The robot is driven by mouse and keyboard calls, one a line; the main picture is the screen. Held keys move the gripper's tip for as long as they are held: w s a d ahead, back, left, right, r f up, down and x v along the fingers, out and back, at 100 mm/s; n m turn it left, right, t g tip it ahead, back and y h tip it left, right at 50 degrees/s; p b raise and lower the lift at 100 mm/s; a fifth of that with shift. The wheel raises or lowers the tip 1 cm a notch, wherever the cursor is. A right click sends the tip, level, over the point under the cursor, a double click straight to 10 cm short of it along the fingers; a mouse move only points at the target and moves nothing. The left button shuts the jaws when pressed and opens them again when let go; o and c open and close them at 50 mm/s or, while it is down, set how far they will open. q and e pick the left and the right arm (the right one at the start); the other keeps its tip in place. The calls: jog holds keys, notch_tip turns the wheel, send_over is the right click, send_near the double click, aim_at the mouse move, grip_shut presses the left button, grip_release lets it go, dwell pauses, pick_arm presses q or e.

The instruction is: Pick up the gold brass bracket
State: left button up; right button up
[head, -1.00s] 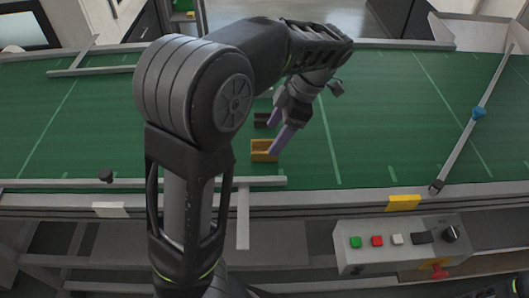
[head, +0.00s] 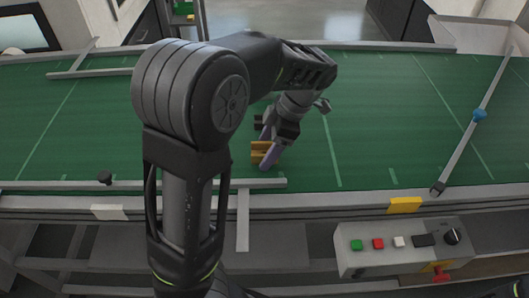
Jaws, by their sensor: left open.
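The gold brass bracket (head: 257,147) lies on the green belt near its front edge, in the middle of the head view. My left gripper (head: 266,151) reaches down over it from the upper right, with its jaws open. One purple finger crosses in front of the bracket and hides part of it; the other shows just behind it. I cannot tell whether the fingers touch it. My right gripper is not in view.
A dark bracket (head: 259,122) lies just behind the gold one, partly hidden by my gripper. A grey rail (head: 130,184) runs along the belt's front edge. A control box (head: 398,257) stands at front right. A diagonal bar (head: 461,148) crosses the belt at right.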

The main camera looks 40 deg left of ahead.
pick_arm(q)
jog(key=shift+c, duration=0.4)
grip_shut()
dwell(0.4)
